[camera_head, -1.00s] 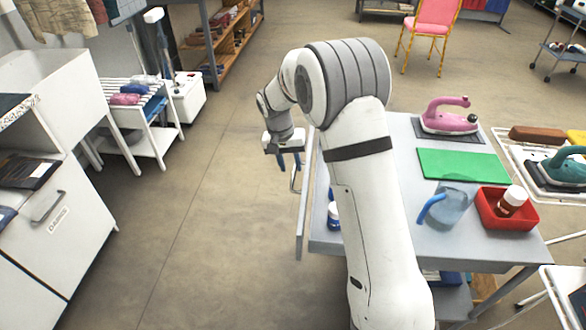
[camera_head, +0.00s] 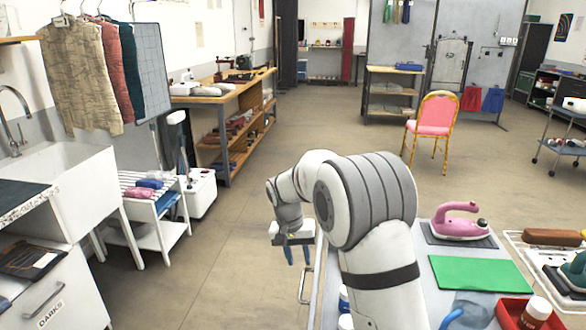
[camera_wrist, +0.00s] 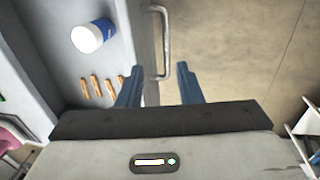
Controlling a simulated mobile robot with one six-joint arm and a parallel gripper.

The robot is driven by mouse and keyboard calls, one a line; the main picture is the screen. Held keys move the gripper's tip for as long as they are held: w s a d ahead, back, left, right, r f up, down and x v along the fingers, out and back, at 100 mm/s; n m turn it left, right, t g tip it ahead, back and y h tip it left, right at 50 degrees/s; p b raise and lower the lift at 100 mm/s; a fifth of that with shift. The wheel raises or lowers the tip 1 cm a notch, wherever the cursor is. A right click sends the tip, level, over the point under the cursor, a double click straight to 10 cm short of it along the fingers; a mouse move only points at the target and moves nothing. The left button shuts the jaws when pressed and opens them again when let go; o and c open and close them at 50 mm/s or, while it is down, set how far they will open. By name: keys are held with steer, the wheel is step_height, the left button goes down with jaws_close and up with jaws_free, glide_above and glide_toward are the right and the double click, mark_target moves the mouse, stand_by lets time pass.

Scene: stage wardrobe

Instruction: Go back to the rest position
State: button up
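My gripper (camera_head: 297,254) hangs at the left side of the grey table, over the floor near a metal handle. In the wrist view my gripper (camera_wrist: 160,85) points down with its two blue fingers apart and nothing between them. The handle (camera_wrist: 162,45) lies beyond the fingers, below them, apart as far as I can tell. My arm is bent and hides part of the table.
The grey table (camera_head: 425,290) holds a pink iron (camera_head: 459,222), a green mat (camera_head: 480,273) and a red tray (camera_head: 512,311). A drawer (camera_wrist: 65,70) holds a white-and-blue jar (camera_wrist: 90,36) and several small brown pieces (camera_wrist: 97,87). The floor (camera_head: 225,270) to the left is clear.

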steer(key=s+d+r+t+y+p, duration=0.1)
steer(key=s+d+r+p, duration=0.1)
steer(key=s+d+r, duration=0.35)
steer(key=s+d+r+n+p, duration=0.1)
steer(key=s+d+r+p, duration=0.1)
steer(key=s+r, duration=0.5)
steer(key=s+d+r+t+y+p, duration=0.1)
steer(key=s+d+r+p, duration=0.1)
steer(key=s+d+r, duration=0.45)
steer(key=s+p, duration=0.2)
steer(key=s, duration=0.9)
steer(key=shift+a+f+n+t, duration=0.2)
steer(key=shift+f+n+t, duration=0.1)
steer(key=shift+t, duration=0.1)
